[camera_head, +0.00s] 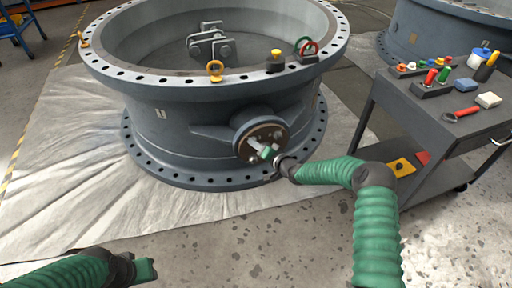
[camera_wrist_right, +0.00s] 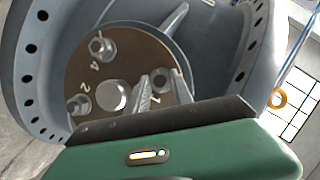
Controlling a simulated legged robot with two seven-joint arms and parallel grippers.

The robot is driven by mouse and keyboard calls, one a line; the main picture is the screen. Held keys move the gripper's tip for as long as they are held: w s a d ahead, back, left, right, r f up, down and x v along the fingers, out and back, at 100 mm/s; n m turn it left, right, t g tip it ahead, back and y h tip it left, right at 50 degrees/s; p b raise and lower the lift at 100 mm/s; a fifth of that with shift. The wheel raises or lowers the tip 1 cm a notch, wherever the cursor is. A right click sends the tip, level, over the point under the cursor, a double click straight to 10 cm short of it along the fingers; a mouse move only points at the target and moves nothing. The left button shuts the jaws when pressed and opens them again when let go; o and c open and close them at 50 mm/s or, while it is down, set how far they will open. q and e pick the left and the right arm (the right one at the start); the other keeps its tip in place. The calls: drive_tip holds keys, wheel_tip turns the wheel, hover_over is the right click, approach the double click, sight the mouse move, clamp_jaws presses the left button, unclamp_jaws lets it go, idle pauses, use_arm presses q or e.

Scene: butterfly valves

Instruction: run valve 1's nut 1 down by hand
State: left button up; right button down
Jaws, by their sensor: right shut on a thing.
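Valve 1 (camera_head: 215,125) is a large grey-blue ring body lying flat, with a round brown flange plate (camera_head: 262,138) on its near side. In the right wrist view the plate (camera_wrist_right: 128,65) carries stamped numbers and studs with nuts around a central shaft end (camera_wrist_right: 117,96). Nut 1 (camera_wrist_right: 160,80) sits beside the stamped 1. My right gripper (camera_wrist_right: 163,86) has its fingers on either side of nut 1 and is shut on it; in the head view it is at the plate (camera_head: 254,145). My left gripper (camera_head: 148,269) is low at the left, away from the valve; its jaw opening is unclear.
A grey cart (camera_head: 440,108) at the right holds coloured tools and small parts. A second valve body (camera_head: 440,35) stands behind it. A pale sheet (camera_head: 70,200) lies under valve 1. Floor in front is clear.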

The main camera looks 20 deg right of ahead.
drive_tip(key=shift+s+d+f+m+t+y+b, duration=0.1)
drive_tip(key=shift+f+m+t+y+b, duration=0.2)
drive_tip(key=shift+m+b, duration=0.7)
drive_tip(key=shift+w+d+f+m+t+y+b, duration=0.1)
drive_tip(key=shift+m+t+y+b, duration=0.5)
drive_tip(key=shift+m, duration=0.75)
drive_tip(key=shift+s+f+m+t+y+b, duration=0.1)
drive_tip(key=shift+f+m+t+y+b, duration=0.1)
drive_tip(key=shift+m+b, duration=0.85)
drive_tip(key=shift+r+m, duration=0.1)
drive_tip(key=shift+m, duration=0.2)
drive_tip(key=c, duration=1.1)
unclamp_jaws()
drive_tip(key=shift+r, duration=0.1)
